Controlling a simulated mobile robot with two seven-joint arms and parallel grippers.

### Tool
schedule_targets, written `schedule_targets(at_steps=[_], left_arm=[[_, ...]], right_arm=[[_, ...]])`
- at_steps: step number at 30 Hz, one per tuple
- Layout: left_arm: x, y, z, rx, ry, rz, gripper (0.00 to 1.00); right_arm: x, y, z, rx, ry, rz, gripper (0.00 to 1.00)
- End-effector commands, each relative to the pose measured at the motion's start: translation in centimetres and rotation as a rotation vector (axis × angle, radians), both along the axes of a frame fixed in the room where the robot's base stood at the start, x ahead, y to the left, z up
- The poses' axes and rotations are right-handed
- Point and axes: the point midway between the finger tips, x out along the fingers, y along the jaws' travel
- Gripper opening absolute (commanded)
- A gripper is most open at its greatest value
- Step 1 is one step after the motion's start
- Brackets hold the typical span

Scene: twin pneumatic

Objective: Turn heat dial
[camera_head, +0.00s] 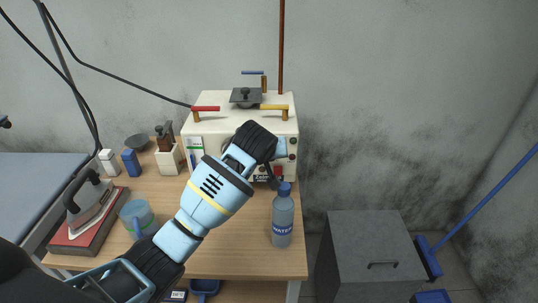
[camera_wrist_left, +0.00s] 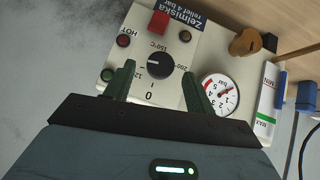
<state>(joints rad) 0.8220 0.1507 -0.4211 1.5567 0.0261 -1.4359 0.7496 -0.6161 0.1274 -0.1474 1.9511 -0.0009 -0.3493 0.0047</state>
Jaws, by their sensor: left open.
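The heat dial (camera_wrist_left: 160,61) is a round black knob with a white pointer mark on a white control panel, with numbers and a °C label printed around it. The mark points toward the left of the picture. The panel appears upside down in the left wrist view. My left gripper (camera_wrist_left: 160,84) is open, its dark green fingers on either side of the dial. I cannot tell whether they touch it. In the head view my left arm reaches to the front of the cream steam machine (camera_head: 213,112), and the wrist hides the dial and most of the panel.
A pressure gauge (camera_wrist_left: 219,92), a red switch (camera_wrist_left: 159,24) and small round lamps surround the dial. In the head view a water bottle (camera_head: 282,221) stands right of my arm. A blue mug (camera_head: 137,216) and an iron (camera_head: 90,198) are at the left. A grey cabinet (camera_head: 376,235) stands right of the table.

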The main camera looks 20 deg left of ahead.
Motion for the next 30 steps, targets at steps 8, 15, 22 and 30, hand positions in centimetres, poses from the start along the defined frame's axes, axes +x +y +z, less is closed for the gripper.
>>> schedule_targets(at_steps=[8, 15, 22, 30], left_arm=[[-2.8, -0.3, 2.8, -0.002, -0.002, -0.001, 0.55], [-4.1, -0.4, 3.9, 0.001, 0.000, 0.001, 0.55], [-4.2, -0.4, 4.0, 0.000, 0.001, 0.001, 0.55], [-4.2, -0.4, 4.0, 0.000, 0.001, 0.001, 0.55]], right_arm=[[0.0, 0.0, 0.0, 0.000, 0.001, 0.000, 0.38], [0.0, 0.0, 0.0, 0.000, 0.000, 0.000, 0.38], [0.0, 0.0, 0.0, 0.000, 0.000, 0.000, 0.38], [0.0, 0.0, 0.0, 0.000, 0.000, 0.000, 0.38]])
